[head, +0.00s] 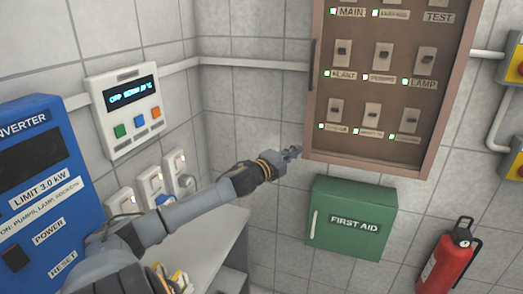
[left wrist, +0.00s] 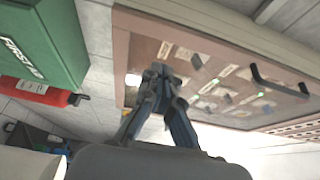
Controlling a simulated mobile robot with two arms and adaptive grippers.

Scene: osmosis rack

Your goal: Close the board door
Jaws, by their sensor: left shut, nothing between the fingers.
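The brown switch board (head: 427,120) hangs on the tiled wall at the upper right of the head view, with rows of switches, labels and green lights. Its door seems see-through and lies over the switches; I cannot tell whether it is fully flush. A dark handle (head: 313,65) runs along the board's left side, and it also shows in the left wrist view (left wrist: 277,82). My left gripper (head: 295,152) is shut and empty, by the board's lower left corner. My right gripper is not in view.
A green first aid box (head: 352,240) hangs below the board, with a red fire extinguisher (head: 447,258) to its right. A blue inverter (head: 40,185), a white control panel (head: 125,112) and sockets line the left wall. A pale worktop (head: 215,240) lies under my left arm.

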